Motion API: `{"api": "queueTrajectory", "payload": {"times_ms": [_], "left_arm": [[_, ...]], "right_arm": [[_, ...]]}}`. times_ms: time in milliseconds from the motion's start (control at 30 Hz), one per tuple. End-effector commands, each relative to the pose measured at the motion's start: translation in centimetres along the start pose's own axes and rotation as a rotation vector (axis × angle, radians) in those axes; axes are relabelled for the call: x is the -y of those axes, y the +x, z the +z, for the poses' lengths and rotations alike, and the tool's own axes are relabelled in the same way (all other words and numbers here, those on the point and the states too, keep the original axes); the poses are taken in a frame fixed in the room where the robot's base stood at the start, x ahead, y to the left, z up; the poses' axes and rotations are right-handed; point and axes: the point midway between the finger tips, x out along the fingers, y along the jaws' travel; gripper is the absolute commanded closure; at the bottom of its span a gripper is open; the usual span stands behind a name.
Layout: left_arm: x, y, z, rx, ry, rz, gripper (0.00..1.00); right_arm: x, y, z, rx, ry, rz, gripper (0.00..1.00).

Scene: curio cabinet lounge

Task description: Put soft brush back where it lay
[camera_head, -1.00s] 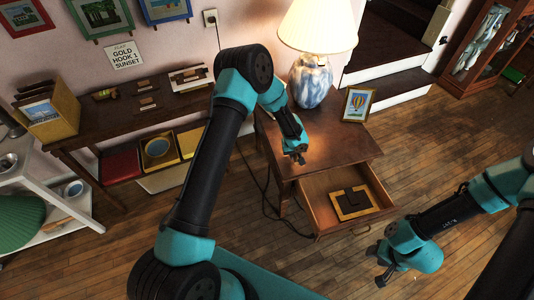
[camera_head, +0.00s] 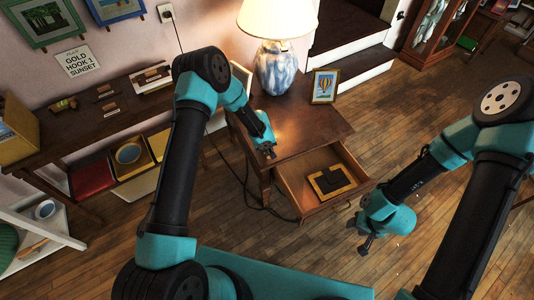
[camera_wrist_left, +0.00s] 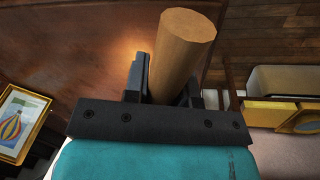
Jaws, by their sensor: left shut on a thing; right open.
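My left gripper (camera_head: 268,152) is over the left front part of the wooden side table (camera_head: 315,128). In the left wrist view it is shut on a light wooden rod, which looks like the handle of the soft brush (camera_wrist_left: 184,45). Bristles cannot be made out, and the brush is too small to tell in the head view. My right gripper (camera_head: 366,238) is open and empty, low over the floor to the right of the open drawer (camera_head: 307,206).
The drawer holds a yellow-edged dark piece (camera_head: 331,181). A lamp (camera_head: 274,68) and a balloon picture (camera_head: 323,87) stand on the table. A long console (camera_head: 62,135) with small items and boxes is at left. Wooden floor lies open at right.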

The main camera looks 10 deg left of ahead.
Motion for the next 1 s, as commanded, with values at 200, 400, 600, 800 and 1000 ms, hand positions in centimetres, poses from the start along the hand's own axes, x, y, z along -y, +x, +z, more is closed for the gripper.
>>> {"api": "queueTrajectory", "payload": {"times_ms": [200, 400, 600, 800, 1000], "left_arm": [[0.0, 0.0, -0.1, -0.001, 0.0, 0.0, 1.0], [0.1, 0.6, 0.0, 0.0, -0.001, 0.0, 1.0], [0.6, 2.8, 0.0, 0.001, -0.001, -0.001, 1.0], [0.8, 3.9, 0.0, 0.0, 0.0, 0.0, 1.0], [0.7, 3.9, 0.0, 0.0, 0.0, 0.001, 1.0]], "right_arm": [[0.0, 0.0, 0.0, 0.0, 0.0, 0.0, 0.57], [0.0, 0.0, 0.0, 0.0, 0.0, 0.0, 0.57], [0.0, 0.0, 0.0, 0.0, 0.0, 0.0, 0.57], [0.0, 0.0, 0.0, 0.0, 0.0, 0.0, 0.57], [0.0, 0.0, 0.0, 0.0, 0.0, 0.0, 0.57]]}}
